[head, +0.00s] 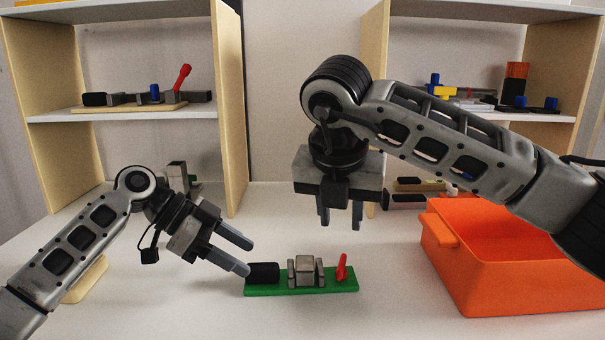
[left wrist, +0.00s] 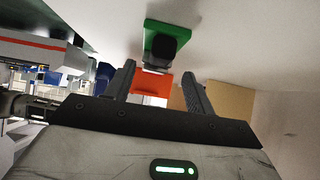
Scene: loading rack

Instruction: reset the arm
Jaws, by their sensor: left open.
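My left gripper (head: 247,256) is open and empty. Its fingertips are just left of the black grip end of a green-based fixture (head: 327,283) on the white table; I cannot tell whether they touch it. The fixture carries a grey metal block and a red lever. Its green base also shows beyond the open fingers in the left wrist view (left wrist: 153,28). My right gripper (head: 340,219) points down above and behind the fixture, its fingers apart with nothing between them.
An orange bin (head: 437,262) stands at the right. Two wooden shelf units (head: 233,100) hold several tools and parts at the back left and back right. A pale board (head: 88,281) lies partly behind my left arm. The front middle table is clear.

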